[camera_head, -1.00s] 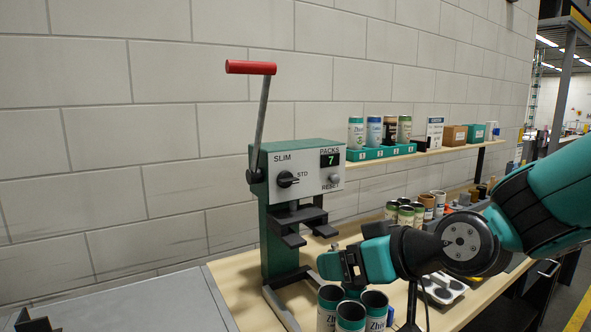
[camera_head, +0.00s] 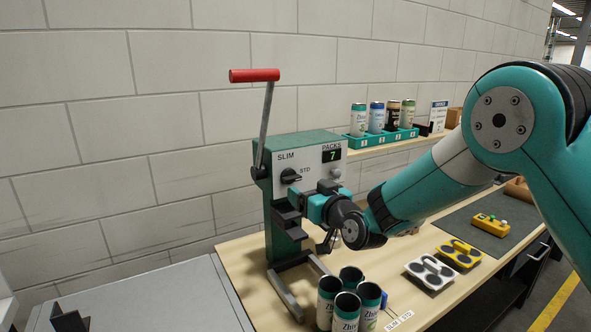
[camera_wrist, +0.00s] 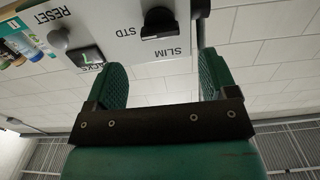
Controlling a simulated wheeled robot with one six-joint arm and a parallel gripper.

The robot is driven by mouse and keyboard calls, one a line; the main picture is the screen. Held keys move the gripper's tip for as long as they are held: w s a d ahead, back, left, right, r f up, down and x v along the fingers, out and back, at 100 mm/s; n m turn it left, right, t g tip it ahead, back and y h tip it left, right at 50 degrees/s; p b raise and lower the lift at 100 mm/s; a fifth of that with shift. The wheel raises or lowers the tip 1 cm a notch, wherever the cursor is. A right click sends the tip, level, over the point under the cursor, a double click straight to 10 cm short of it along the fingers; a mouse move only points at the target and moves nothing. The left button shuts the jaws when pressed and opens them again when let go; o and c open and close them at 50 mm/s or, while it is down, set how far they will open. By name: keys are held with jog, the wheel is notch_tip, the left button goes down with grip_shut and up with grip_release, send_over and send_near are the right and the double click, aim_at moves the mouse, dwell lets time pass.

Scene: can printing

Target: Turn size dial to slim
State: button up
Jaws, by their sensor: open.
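The size dial (camera_head: 291,176) is a black knob on the grey front panel of the green press, with SLIM printed above it and STD to its right. Its bar appears to point right, toward STD. My gripper (camera_head: 298,195) is just in front of the panel, a little below and right of the dial, apart from it. In the wrist view the picture is upside down; my gripper (camera_wrist: 160,62) is open and empty, and the dial (camera_wrist: 160,23) shows beyond the gap between the fingers.
The panel also carries a PACKS display (camera_head: 331,156) reading 7 and a round RESET knob (camera_head: 337,173). A red-handled lever (camera_head: 254,75) rises at the press's left. Several cans (camera_head: 346,305) stand in front on the bench. A shelf with cans (camera_head: 382,136) is behind right.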

aim_at(294, 181)
jog(key=p+x, duration=0.2)
jog(key=x, duration=0.4)
jog(key=shift+w+a, duration=0.15)
jog(key=shift+w, duration=0.05)
jog(key=c, duration=0.9)
